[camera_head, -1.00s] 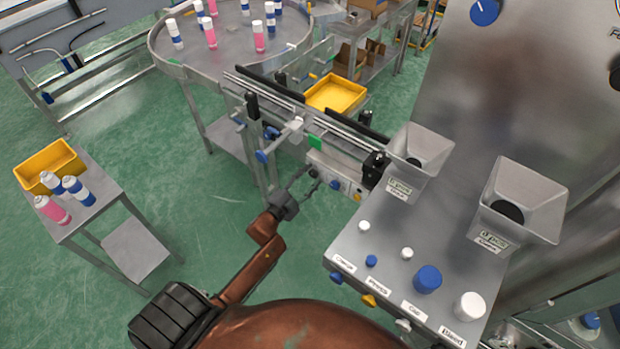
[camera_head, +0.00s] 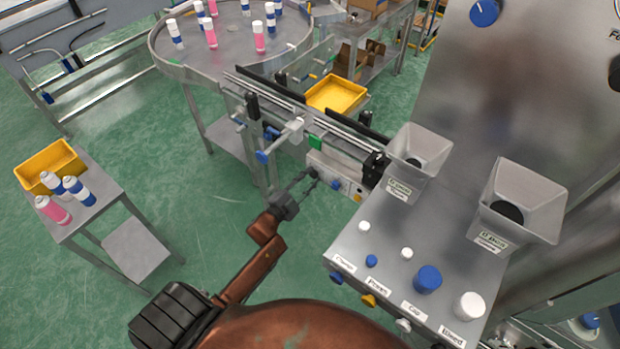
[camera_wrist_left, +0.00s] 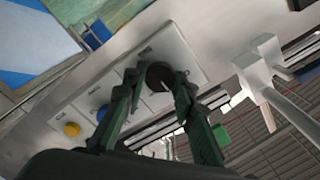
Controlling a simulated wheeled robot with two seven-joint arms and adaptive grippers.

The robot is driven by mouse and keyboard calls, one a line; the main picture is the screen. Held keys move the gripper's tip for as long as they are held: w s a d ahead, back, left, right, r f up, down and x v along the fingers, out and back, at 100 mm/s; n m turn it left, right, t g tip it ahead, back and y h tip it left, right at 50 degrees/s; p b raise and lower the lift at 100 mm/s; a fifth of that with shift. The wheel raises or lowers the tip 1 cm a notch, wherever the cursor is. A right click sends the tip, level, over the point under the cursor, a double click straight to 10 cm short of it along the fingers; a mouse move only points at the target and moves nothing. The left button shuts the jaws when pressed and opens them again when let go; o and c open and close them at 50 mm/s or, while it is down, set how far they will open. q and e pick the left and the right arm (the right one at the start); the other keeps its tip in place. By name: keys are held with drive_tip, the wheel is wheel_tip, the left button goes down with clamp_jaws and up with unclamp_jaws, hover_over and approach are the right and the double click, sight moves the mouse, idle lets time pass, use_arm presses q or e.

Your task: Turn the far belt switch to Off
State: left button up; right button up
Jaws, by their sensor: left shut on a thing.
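A pale switch panel (camera_head: 346,173) is on the side of the conveyor, below the belt. It carries a black knob (camera_wrist_left: 159,76), a blue knob (camera_head: 336,184) and a yellow knob (camera_head: 357,196) in a row. The blue knob (camera_wrist_left: 101,113) and the yellow knob (camera_wrist_left: 71,129) also show in the left wrist view. My left gripper (camera_head: 308,181) reaches the panel at the black knob's end. In the left wrist view my left gripper (camera_wrist_left: 157,82) is shut on the black knob, one finger on each side. The knob's pointer direction cannot be told. My right gripper is out of view.
A white bracket (camera_wrist_left: 258,75) juts out close to the gripper. A machine deck (camera_head: 385,240) with hoppers stands right.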

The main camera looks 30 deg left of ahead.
use_arm(q)
drive_tip(key=shift+r+n+p, duration=0.1)
drive_tip(key=shift+n+p, duration=0.6)
drive_tip(key=shift+p, duration=0.05)
drive_tip(key=n+p, duration=0.4)
drive_tip(key=n, duration=0.1)
drive_tip(key=shift+n+p, duration=0.3)
drive_tip(key=shift+p, duration=0.05)
drive_tip(key=shift+n+p, duration=0.7)
drive_tip(key=shift+n, duration=0.6)
drive_tip(key=o, duration=1.2)
drive_tip(key=shift+c, duration=0.2)
